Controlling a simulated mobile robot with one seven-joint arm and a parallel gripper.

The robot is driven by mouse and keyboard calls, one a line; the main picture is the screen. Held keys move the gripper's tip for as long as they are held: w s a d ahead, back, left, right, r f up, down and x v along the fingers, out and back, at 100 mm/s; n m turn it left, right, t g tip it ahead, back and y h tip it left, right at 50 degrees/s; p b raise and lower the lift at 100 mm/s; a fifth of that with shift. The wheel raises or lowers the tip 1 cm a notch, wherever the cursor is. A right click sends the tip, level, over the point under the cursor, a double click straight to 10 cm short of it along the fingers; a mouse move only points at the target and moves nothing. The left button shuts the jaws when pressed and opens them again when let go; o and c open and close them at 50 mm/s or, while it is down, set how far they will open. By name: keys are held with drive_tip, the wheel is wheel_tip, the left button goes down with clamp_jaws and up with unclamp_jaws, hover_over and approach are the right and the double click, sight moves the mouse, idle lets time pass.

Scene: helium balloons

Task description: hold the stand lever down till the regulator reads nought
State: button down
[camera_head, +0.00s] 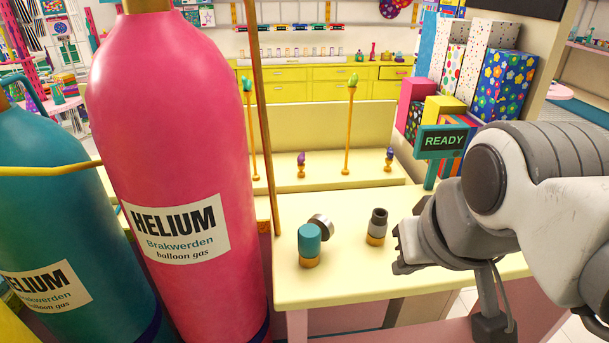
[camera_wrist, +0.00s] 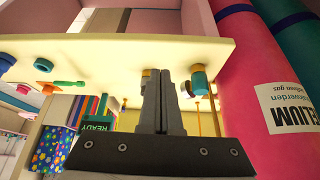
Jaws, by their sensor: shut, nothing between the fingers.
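A short teal cylinder on a brass base (camera_head: 309,240) stands on the cream counter, with a round metal gauge (camera_head: 321,226) behind it. This looks like the regulator; no reading shows on it. A grey nozzle on a brass base (camera_head: 377,222) stands to its right, apart from it. My gripper (camera_head: 400,250) is just right of the nozzle, shut and empty. In the wrist view my shut fingers (camera_wrist: 162,75) partly cover a brass piece, and the teal cylinder (camera_wrist: 199,80) is to their right. I cannot clearly pick out the stand lever.
A green READY display (camera_head: 441,142) stands behind my gripper. Tall pink (camera_head: 172,150) and teal (camera_head: 60,210) helium cylinders stand left of the counter (camera_head: 345,285). Patterned boxes (camera_head: 508,85) are stacked at back right. Thin posts with small balloon valves rise behind the counter.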

drive_tip(key=shift+w+r, duration=0.25)
drive_tip(key=shift+r, duration=0.5)
drive_tip(key=shift+w+r+p, duration=0.5)
drive_tip(key=shift+r+p, duration=0.1)
drive_tip(key=shift+r, duration=0.25)
